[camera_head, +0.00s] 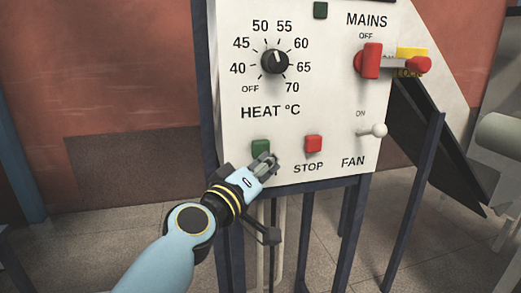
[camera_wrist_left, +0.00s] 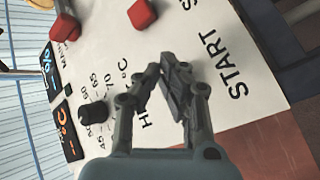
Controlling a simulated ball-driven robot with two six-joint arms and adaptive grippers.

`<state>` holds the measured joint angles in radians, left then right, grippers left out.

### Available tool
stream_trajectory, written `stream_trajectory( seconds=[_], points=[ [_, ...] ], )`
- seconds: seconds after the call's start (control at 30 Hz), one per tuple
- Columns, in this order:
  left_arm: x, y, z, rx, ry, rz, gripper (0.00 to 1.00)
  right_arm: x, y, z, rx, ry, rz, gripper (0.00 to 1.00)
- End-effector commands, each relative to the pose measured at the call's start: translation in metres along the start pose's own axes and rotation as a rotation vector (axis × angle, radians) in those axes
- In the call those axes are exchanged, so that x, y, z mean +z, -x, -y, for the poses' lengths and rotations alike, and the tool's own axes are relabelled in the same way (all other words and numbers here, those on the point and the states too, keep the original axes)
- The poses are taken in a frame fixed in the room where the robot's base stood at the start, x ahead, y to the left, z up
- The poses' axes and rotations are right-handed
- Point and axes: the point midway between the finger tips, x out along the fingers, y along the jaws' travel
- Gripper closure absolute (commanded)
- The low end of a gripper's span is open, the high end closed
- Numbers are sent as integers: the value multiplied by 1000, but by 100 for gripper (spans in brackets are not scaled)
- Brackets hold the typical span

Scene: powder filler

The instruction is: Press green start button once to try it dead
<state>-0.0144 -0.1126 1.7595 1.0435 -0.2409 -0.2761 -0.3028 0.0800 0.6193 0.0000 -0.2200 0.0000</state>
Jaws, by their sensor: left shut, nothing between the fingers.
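My arm hides the label under the button there. The wrist view shows the START lettering (camera_wrist_left: 225,65) to the right of my shut fingers (camera_wrist_left: 168,72), and the green button is hidden behind them. My right gripper is not in view.
A red stop button (camera_head: 313,144) sits right of the green one. Above are the black heat knob (camera_head: 274,61), a dark green square (camera_head: 320,10) and the red mains handle (camera_head: 368,61) beside OFF, with a red and yellow attachment. A white fan lever (camera_head: 376,130) juts out.

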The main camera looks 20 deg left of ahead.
Motion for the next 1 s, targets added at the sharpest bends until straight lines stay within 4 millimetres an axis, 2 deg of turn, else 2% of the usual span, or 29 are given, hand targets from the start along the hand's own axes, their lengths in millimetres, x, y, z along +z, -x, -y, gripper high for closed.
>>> stream_trajectory(
  seconds=[1.0],
  points=[
    [0, 0, 0, 0, 0, 0, 100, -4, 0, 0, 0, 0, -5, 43]
  ],
)
